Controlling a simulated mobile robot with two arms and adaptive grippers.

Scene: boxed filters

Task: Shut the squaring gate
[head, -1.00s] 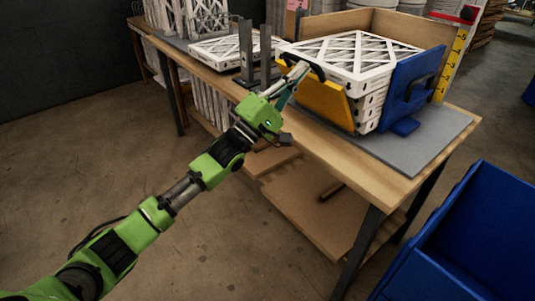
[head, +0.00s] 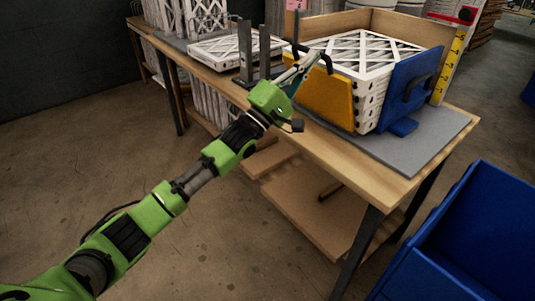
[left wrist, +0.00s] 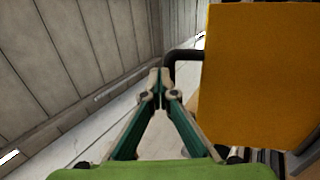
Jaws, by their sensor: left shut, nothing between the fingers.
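A yellow panel (head: 324,99) with a black handle (head: 322,57) stands upright along the left front side of a stack of white-framed filters (head: 366,55). It appears close against the stack; any contact is hidden. A blue panel (head: 408,87) with a dark handle stands at the stack's right front side. My left gripper (head: 312,58) is shut and empty at the yellow panel's upper left edge, by the handle. In the left wrist view, its closed fingertips (left wrist: 161,76) sit left of the yellow panel (left wrist: 255,75), by the black handle (left wrist: 180,56). My right gripper is out of view.
Wooden walls (head: 405,27) stand behind the stack, on a grey mat (head: 440,140) on the workbench. Grey metal posts (head: 245,50) and another filter (head: 215,53) are to the left. A blue bin (head: 470,235) stands front right. The floor in front is clear.

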